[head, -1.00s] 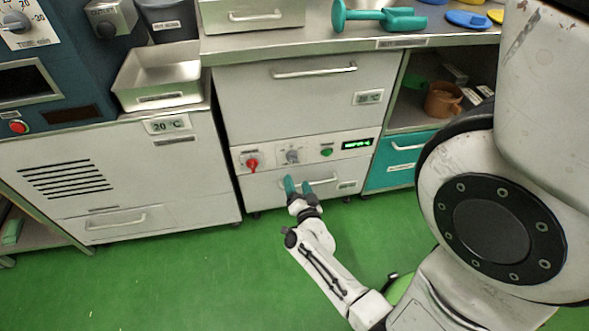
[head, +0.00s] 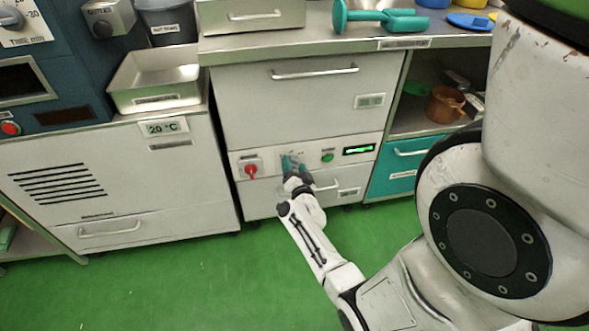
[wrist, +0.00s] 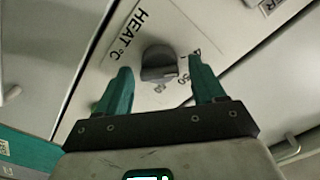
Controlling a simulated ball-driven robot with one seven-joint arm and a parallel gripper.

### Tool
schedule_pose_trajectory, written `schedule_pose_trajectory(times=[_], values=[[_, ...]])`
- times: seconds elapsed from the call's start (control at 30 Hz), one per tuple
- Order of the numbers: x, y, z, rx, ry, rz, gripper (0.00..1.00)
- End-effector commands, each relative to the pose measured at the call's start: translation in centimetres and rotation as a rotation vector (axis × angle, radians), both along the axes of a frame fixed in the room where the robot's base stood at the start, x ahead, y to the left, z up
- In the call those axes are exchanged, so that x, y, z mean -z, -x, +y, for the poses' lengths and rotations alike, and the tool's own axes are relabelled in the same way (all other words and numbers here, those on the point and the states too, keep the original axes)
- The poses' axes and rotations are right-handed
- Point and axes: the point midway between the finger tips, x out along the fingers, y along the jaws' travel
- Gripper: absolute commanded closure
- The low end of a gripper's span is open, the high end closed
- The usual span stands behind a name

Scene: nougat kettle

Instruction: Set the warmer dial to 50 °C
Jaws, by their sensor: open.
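The warmer dial (wrist: 158,62) is a grey knob on the pale panel marked "HEAT °C" in the wrist view. Printed numbers show beside it, 50 among them; its exact setting is too unclear to read. My gripper (wrist: 162,85) is open, with its two teal fingers pointing at the panel, one to each side of the dial and a little short of it. In the head view my gripper (head: 292,163) covers the dial on the warmer's control panel (head: 270,163).
A red switch (head: 251,170) sits left of the dial. A green button (head: 327,157) and a lit green display (head: 358,150) are to the right. A drawer handle (head: 325,185) is just below. The green floor (head: 200,275) in front is clear.

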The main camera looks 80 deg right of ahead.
Motion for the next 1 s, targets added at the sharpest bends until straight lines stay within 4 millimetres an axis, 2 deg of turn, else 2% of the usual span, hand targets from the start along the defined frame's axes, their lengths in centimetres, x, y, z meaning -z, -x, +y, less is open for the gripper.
schedule_pose_trajectory(times=[0.2,0.8,1.0], values=[[-0.01,-0.01,-0.01,-0.001,-0.001,0.0,0.31],[0.0,-0.01,0.02,-0.001,-0.001,0.0,0.87],[0.03,-0.03,0.05,-0.001,-0.006,-0.015,0.87]])
